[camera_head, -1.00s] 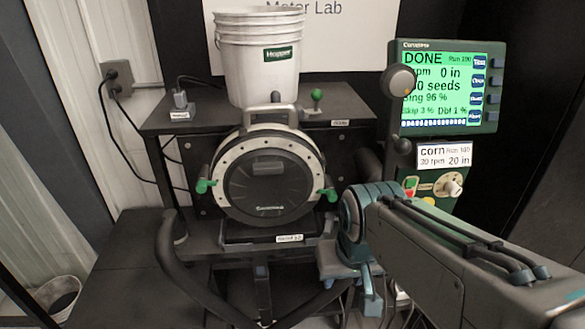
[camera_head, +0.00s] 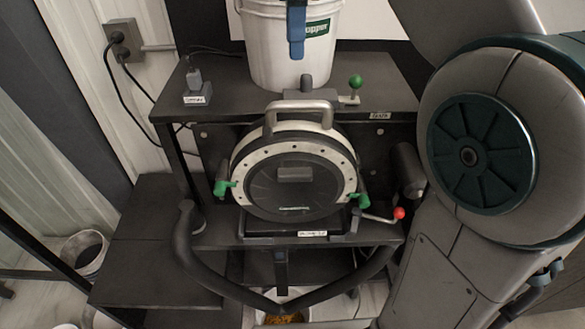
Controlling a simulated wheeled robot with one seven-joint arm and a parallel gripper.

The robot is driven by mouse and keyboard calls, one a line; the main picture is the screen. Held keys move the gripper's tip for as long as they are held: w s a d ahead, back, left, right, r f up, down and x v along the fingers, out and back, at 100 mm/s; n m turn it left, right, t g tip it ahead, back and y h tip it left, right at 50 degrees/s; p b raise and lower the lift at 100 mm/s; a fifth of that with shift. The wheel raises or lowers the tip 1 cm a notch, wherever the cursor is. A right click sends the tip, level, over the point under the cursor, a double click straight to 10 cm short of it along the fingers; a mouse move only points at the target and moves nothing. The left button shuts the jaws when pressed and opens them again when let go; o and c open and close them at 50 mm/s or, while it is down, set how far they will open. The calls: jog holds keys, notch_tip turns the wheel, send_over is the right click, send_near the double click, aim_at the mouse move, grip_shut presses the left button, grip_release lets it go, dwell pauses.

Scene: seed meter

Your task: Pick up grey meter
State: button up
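The grey meter (camera_head: 294,188) is a round, dark-faced housing with a pale bolted ring and a grey loop handle (camera_head: 298,112) on top. It stands upright on the stand at the middle of the view, with a green latch at each side. What appears to be part of my gripper (camera_head: 296,42), a blue finger, hangs at the top edge in front of the white bucket. It is above the handle and apart from the meter. The rest of the gripper is out of frame, so its opening does not show.
The white hopper bucket (camera_head: 270,62) stands on the dark shelf (camera_head: 225,105) above the meter. A green-knobbed lever (camera_head: 355,82) is right of the handle and a red-knobbed lever (camera_head: 398,213) is low right. A curved dark bar (camera_head: 225,295) crosses in front. My arm covers the right side.

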jog(key=b, duration=0.1)
send_over(292, 104)
jog(key=shift+m, duration=0.3)
jog(key=f, duration=0.7)
jog(key=shift+w+d, duration=0.1)
jog(key=shift+d, duration=0.15)
jog(key=shift+w+a+f, duration=0.1)
jog(key=shift+f, duration=1.4)
jog(key=shift+w+a+f, duration=0.1)
jog(key=shift+f, duration=1.4)
grip_shut()
jog(key=shift+r, duration=0.2)
